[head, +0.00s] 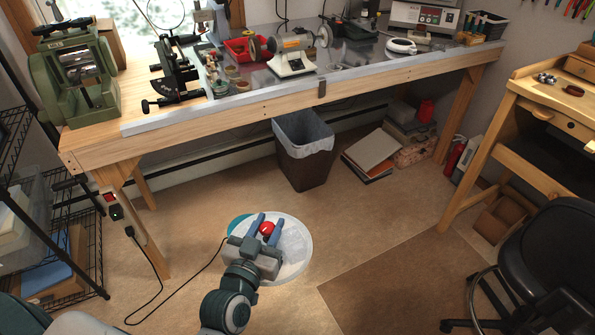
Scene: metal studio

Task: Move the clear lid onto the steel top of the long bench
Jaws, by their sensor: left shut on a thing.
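The clear lid (295,246) is a round, see-through disc with a red knob (267,228). It shows low in the middle of the head view, over the floor in front of the long bench (215,128). My left gripper (267,226) is shut on the lid by its knob, with a blue finger on each side. The gripper and wrist hide the lid's near left part. A teal patch (237,223) shows at the lid's left edge; I cannot tell what it belongs to. The steel top (255,101) lies on the bench, higher up in the view. My right gripper is not in view.
On the steel top stand a bench grinder (293,54), a red bin (241,48) and a white ring-shaped thing (401,46). A strip along its front edge is clear. A waste bin (305,165) stands under the bench. A black chair (545,255) is at right, a wire rack (75,235) at left.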

